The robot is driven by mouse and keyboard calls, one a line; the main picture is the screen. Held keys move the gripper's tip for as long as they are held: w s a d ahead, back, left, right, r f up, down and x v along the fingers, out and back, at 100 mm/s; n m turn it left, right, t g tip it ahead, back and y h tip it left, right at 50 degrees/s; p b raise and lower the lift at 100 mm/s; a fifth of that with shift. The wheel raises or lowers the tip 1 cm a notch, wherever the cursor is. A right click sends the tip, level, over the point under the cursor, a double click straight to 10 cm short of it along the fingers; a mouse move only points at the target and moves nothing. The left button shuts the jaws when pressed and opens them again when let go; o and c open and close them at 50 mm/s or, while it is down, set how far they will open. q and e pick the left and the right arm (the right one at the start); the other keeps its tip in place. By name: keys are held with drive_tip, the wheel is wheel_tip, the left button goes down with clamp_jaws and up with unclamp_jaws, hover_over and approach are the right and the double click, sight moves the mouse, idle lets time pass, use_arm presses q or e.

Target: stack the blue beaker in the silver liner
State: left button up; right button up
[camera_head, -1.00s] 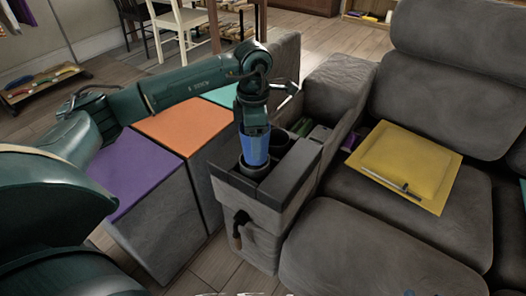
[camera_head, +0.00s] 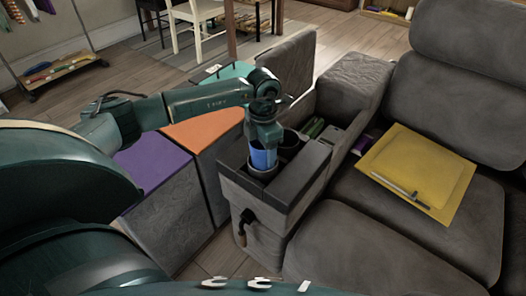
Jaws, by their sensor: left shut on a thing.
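The blue beaker (camera_head: 263,159) is upright in the front round opening of the grey console between the seats. Its lower part is hidden inside the silver liner (camera_head: 262,175), whose rim shows around it. My left gripper (camera_head: 264,146) points down from above and is shut on the beaker's upper part. I cannot tell whether the beaker touches the liner's bottom. My right gripper is not in view.
Another round opening (camera_head: 290,140) lies just behind the beaker. Green items (camera_head: 314,128) sit in the console further back. A yellow cushion (camera_head: 418,170) with a pen-like object lies on the right seat. Purple (camera_head: 150,163) and orange (camera_head: 203,130) topped blocks stand left.

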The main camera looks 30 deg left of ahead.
use_arm(q)
drive_tip(key=shift+f, duration=0.45)
drive_tip(key=shift+f+b, duration=0.4)
drive_tip(key=shift+f, duration=0.1)
drive_tip(key=o, duration=0.5)
drive_tip(key=shift+s, duration=0.1)
drive_tip(key=o, duration=0.5)
drive_tip(key=shift+f, duration=0.25)
drive_tip(key=shift+c, duration=0.2)
